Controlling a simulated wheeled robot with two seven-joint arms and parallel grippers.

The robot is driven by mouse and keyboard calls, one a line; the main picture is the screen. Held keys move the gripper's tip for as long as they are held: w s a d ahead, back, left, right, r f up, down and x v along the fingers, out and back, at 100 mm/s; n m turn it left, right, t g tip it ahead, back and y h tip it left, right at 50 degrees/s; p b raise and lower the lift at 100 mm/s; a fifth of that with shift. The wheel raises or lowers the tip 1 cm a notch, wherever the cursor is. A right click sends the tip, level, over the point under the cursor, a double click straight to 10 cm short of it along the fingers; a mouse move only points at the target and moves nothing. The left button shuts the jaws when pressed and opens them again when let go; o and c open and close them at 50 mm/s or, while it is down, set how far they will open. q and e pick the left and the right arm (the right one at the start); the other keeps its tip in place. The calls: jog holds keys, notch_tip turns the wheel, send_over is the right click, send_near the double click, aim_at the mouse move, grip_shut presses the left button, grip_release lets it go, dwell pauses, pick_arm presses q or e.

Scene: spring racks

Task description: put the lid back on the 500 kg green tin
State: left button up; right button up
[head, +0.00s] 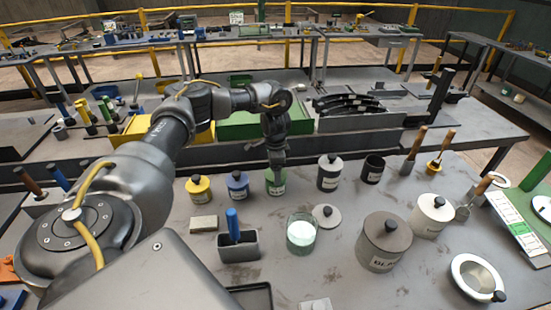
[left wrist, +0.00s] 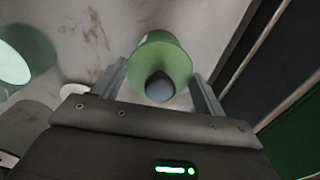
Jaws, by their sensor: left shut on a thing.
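The green tin (head: 276,188) stands in a row of tins, with a pale label on its front. My left gripper (head: 276,163) comes down over it from above. In the left wrist view, the green tin (left wrist: 160,52) with a dark round knob lies between the two fingers of my left gripper (left wrist: 160,80). My right gripper is not in view.
A grey holder (head: 238,248), a large grey canister (head: 382,248) and a white canister (head: 430,217) stand nearer. A green tray (head: 240,128) lies behind.

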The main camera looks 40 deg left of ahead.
pick_arm(q)
jog(key=shift+p, duration=0.4)
dwell(0.4)
jog(key=o, duration=1.1)
jog(key=shift+o, duration=0.4)
jog(key=shift+r, duration=0.1)
notch_tip(320, 180, up, 7)
jog(key=p, duration=0.7)
jog(key=shift+p, duration=0.3)
grip_shut()
